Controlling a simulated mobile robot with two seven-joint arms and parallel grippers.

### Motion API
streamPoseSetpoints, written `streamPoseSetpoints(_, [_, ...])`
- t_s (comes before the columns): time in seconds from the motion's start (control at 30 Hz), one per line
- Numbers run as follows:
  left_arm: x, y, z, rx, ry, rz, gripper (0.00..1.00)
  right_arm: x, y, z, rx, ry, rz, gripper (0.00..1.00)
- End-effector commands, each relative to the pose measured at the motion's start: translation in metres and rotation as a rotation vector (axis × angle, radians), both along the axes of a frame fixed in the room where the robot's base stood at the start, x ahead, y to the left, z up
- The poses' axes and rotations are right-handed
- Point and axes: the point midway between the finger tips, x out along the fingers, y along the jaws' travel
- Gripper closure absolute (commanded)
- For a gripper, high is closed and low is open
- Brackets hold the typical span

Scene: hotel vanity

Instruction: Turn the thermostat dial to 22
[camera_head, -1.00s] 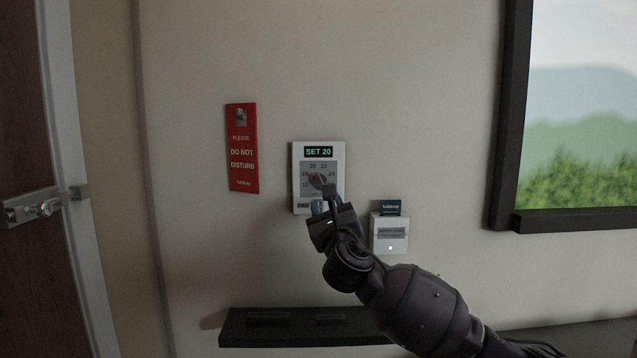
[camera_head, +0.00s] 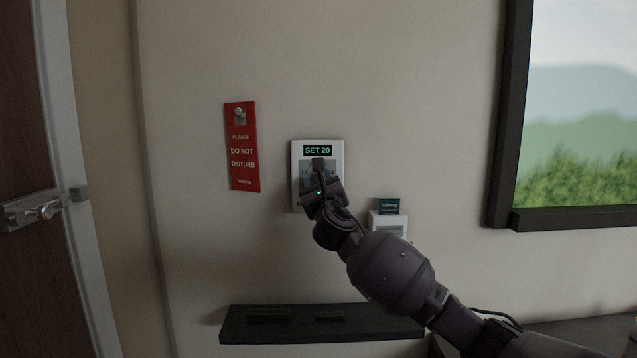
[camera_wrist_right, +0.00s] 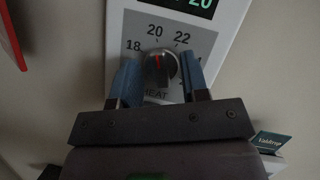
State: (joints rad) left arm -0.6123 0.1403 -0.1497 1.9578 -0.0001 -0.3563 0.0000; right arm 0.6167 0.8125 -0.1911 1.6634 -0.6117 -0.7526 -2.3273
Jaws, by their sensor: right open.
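The white thermostat (camera_head: 299,150) is on the wall, and its display (camera_head: 317,150) reads SET 20 in green. In the right wrist view its round grey dial (camera_wrist_right: 160,68) has a red pointer directed near the 20 mark; 18 and 22 show on either side. My right gripper (camera_head: 318,168) is in front of the thermostat and hides the dial in the head view. In the right wrist view the right gripper (camera_wrist_right: 160,80) is open, with one blue-padded finger on each side of the dial. I cannot tell whether the pads touch it. My left gripper is not in view.
A red do-not-disturb sign (camera_head: 242,150) hangs left of the thermostat. A white card holder (camera_head: 377,222) with a dark green card (camera_head: 389,206) is at lower right, partly behind my arm. A dark shelf (camera_head: 290,335) juts out below.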

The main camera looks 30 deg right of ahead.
Motion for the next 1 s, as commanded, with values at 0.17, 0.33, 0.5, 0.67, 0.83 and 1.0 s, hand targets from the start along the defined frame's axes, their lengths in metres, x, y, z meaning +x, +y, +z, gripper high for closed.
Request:
streamPoseSetpoints(0.17, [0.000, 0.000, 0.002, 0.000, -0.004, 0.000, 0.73, 0.000, 0.000, 0.000, 0.000, 0.000, 0.000, 0.77])
streamPoseSetpoints(0.33, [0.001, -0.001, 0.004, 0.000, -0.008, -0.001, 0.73, 0.000, 0.000, 0.000, 0.002, -0.001, 0.000, 0.87])
streamPoseSetpoints(0.5, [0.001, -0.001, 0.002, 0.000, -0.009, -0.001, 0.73, 0.000, 0.001, -0.001, 0.028, -0.017, 0.000, 0.87])
streamPoseSetpoints(0.67, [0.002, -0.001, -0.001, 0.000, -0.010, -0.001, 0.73, 0.000, 0.002, -0.001, 0.092, -0.057, 0.002, 0.87])
streamPoseSetpoints(0.83, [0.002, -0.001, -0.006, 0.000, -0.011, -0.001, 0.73, 0.000, 0.002, -0.001, 0.200, -0.123, 0.002, 0.87])
streamPoseSetpoints(1.0, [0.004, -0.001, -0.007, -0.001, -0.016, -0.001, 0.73, 0.001, 0.002, -0.002, 0.326, -0.200, 0.001, 0.87])
